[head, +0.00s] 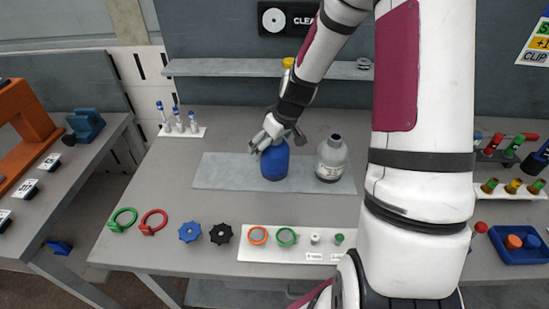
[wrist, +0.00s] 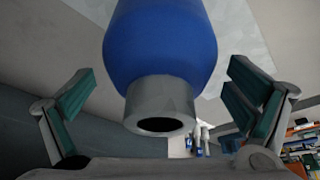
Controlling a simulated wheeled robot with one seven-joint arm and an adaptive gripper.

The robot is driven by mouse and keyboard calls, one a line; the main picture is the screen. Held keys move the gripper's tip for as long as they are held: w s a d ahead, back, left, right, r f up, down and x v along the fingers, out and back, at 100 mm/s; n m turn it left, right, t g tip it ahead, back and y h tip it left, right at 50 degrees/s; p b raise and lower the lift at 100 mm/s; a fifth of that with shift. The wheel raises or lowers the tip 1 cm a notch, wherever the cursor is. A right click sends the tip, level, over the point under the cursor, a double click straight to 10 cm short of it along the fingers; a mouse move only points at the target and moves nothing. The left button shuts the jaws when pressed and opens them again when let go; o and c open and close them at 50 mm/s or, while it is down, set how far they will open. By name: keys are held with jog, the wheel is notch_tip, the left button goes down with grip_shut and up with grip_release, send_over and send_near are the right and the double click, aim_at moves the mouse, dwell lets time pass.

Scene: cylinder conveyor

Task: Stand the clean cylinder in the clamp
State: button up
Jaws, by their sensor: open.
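A blue cylinder (head: 274,164) stands upright on the pale mat (head: 220,172) in the middle of the bench. A grey cylinder (head: 331,160) with a pale label stands to its right, apart from it. My gripper (head: 275,141) is at the top of the blue cylinder. In the wrist view the blue body (wrist: 160,45) and grey open neck show between my spread fingers, with a gap at each side. The fingers partly cover the cylinder's top in the head view. I cannot tell which cylinder is clean. A blue vise-like block (head: 86,126) on the left table may be the clamp.
A rack of blue-capped tubes (head: 182,130) stands left of the mat. Rings, knobs and a white fixture strip (head: 272,238) line the front. An orange frame (head: 25,130) stands on the left table. A shelf (head: 220,67) runs behind. My arm hides part of the right bench.

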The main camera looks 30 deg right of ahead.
jog(key=c, duration=2.1)
jog(key=shift+w+r, duration=0.1)
jog(key=shift+d+r, duration=0.1)
jog(key=shift+r, duration=1.7)
jog(key=s+a+p, duration=0.1)
jog(key=s+a, duration=0.2)
jog(key=s, duration=0.4)
jog(key=s+a+r+p, duration=0.1)
jog(key=s+a, duration=0.3)
jog(key=s, duration=0.3)
jog(key=shift+s+r+p, duration=0.15)
jog(key=shift+s+p, duration=0.15)
